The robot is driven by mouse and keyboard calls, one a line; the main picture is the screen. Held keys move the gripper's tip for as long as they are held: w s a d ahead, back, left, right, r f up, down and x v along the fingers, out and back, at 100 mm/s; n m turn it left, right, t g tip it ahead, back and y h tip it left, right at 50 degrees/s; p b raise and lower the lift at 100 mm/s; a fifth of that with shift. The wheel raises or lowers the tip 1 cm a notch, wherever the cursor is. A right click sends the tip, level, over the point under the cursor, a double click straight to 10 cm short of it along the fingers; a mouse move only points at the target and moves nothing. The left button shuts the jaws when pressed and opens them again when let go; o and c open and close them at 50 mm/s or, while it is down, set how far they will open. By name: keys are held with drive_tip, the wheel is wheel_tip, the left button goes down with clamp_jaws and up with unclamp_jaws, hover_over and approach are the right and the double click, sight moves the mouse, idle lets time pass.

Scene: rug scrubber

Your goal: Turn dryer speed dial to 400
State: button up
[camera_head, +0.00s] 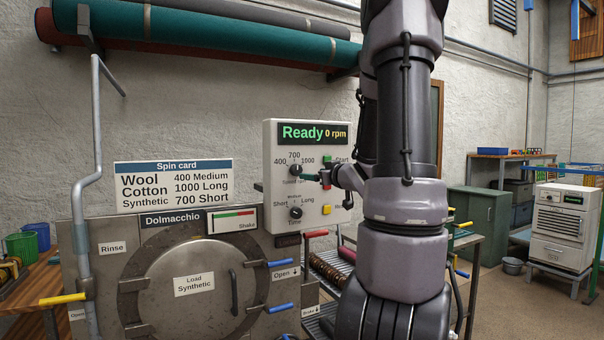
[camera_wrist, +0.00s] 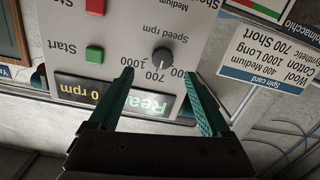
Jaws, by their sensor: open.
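The speed dial (camera_head: 296,170) is a dark round knob on the white control panel (camera_head: 275,215), below the marks 400, 700 and 1000. In the wrist view the panel is upside down, and the dial (camera_wrist: 162,57) lies between and just beyond my fingertips. My gripper (camera_head: 315,177) is at the panel just right of the dial. In the wrist view my gripper (camera_wrist: 159,75) is open, its teal fingers apart with nothing held. The right finger partly covers the 400 mark. The display (camera_head: 313,133) reads "Ready 0 rpm".
A time dial (camera_head: 295,212) sits below the speed dial. A green start button (camera_head: 327,159), a red button (camera_wrist: 96,6) and a yellow button (camera_head: 327,210) are on the panel's right side. The spin card (camera_head: 173,185) hangs left. The steel drum door (camera_head: 188,290) is below.

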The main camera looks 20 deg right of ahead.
sight(298, 170)
drive_tip(key=shift+n+t+y, duration=0.3)
drive_tip(key=shift+y, duration=0.1)
drive_tip(key=w, duration=0.6)
drive_tip(key=w+a, duration=0.1)
drive_tip(key=w, duration=0.3)
clamp_jaws()
drive_tip(key=shift+r+n, duration=0.1)
drive_tip(key=shift+n, duration=0.3)
drive_tip(key=n, duration=0.5)
drive_tip(key=shift+a, duration=0.1)
drive_tip(key=n, duration=0.5)
drive_tip(key=shift+n+h, duration=0.3)
